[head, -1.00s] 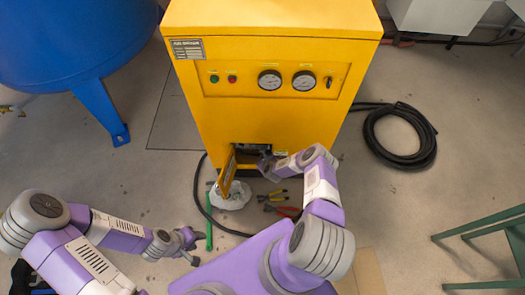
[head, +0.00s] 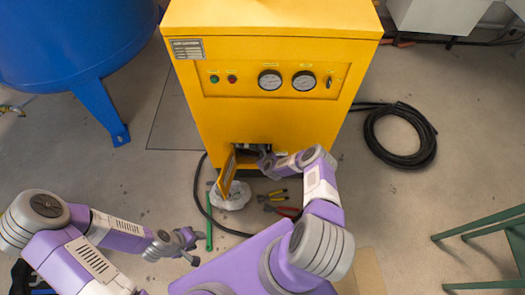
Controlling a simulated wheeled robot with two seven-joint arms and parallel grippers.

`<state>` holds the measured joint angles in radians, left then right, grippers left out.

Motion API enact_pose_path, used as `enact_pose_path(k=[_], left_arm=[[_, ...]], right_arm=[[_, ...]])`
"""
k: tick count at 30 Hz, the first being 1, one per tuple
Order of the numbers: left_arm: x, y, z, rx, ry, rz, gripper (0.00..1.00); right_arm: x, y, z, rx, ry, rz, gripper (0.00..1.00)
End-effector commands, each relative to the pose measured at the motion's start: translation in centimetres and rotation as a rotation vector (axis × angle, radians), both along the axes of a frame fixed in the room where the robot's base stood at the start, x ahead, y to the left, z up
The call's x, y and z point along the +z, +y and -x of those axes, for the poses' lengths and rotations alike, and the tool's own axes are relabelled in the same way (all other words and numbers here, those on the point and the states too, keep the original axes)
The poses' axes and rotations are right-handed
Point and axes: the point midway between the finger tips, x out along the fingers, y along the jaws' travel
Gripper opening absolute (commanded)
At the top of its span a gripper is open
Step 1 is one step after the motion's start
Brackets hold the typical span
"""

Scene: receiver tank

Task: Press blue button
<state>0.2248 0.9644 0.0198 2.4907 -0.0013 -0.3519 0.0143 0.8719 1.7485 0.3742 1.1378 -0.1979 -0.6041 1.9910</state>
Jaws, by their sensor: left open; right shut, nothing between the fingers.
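A yellow machine cabinet (head: 270,120) stands ahead. Its small yellow door (head: 227,173) is swung open at the lower front, showing a dark compartment (head: 248,150). I see no blue button; the inside of the compartment is mostly hidden. My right gripper (head: 265,160) is at the right part of this opening, shut with nothing held, its fingertips partly hidden. The front panel has a green button (head: 214,79) and a red button (head: 232,79).
Two gauges (head: 270,80) and a switch are on the panel. Pliers (head: 272,197), a white bag (head: 232,196) and a green tool (head: 209,235) lie below the door. A black hose (head: 425,150) lies coiled right; a blue tank (head: 75,40) stands left.

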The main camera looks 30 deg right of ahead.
Motion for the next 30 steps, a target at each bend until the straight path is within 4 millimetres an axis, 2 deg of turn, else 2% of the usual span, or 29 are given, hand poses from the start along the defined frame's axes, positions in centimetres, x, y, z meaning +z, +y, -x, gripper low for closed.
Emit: enact_pose_path(k=[30], left_arm=[[0.0,0.0,0.0,0.0,0.0,0.0,0.43]], right_arm=[[0.05,-0.46,-0.82,0.0,-0.001,0.001,0.0]])
